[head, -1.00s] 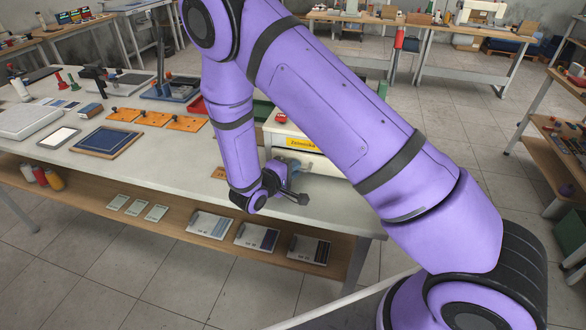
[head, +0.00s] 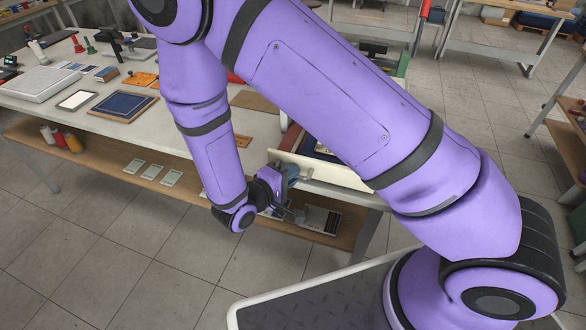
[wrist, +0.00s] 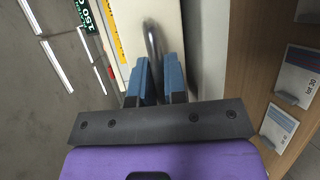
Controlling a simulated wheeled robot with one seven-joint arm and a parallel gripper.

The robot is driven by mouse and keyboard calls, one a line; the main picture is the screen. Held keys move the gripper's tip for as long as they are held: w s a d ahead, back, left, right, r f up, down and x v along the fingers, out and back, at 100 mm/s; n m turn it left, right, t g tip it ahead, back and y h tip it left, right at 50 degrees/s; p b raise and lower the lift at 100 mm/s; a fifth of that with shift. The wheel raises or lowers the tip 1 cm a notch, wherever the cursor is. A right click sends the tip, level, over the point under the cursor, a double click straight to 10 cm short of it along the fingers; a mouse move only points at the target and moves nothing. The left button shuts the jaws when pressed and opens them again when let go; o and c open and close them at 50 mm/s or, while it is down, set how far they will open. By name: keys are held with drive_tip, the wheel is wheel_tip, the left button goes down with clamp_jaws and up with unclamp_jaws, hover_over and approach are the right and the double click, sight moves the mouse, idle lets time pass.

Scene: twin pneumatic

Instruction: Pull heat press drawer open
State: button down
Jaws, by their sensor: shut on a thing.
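The heat press drawer (head: 335,177) has a pale cream front and stands open, pulled out past the table's front edge. Part of its dark interior (head: 322,147) shows, with my arm hiding the rest and most of the press. My gripper (head: 291,173) is at the left part of the drawer front. In the wrist view, the blue fingers of my gripper (wrist: 160,78) are shut around the curved metal handle (wrist: 153,40). The handle stands out from the cream panel (wrist: 135,22).
Grey floor (head: 120,260) in front is clear.

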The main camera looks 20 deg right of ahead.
drive_tip(key=c, duration=1.5)
unclamp_jaws()
drive_tip(key=shift+o, duration=0.2)
drive_tip(key=v, duration=1)
drive_tip(key=shift+s+a, duration=0.15)
drive_tip(key=shift+a, duration=0.2)
drive_tip(key=shift+r, duration=0.15)
drive_tip(key=d+r+m+g+y, duration=0.3)
drive_tip(key=d+r+g, duration=0.1)
drive_tip(key=d+r, duration=0.5)
drive_tip(key=d+r+m+g+y, duration=0.3)
drive_tip(key=d+r+g, duration=0.25)
drive_tip(key=r, duration=0.55)
drive_tip(key=s+d+r+t+y, duration=0.3)
drive_tip(key=s+d+r, duration=0.2)
drive_tip(key=s+r, duration=0.1)
drive_tip(key=s+d+r+m+t+y, duration=0.1)
drive_tip(key=s+d+r+t+y, duration=0.2)
drive_tip(key=r, duration=0.5)
drive_tip(key=s+d+y, duration=0.1)
drive_tip(key=s+d, duration=0.1)
drive_tip(key=s, duration=0.1)
drive_tip(key=shift+r+t+y, duration=0.3)
drive_tip(key=shift+t, duration=0.05)
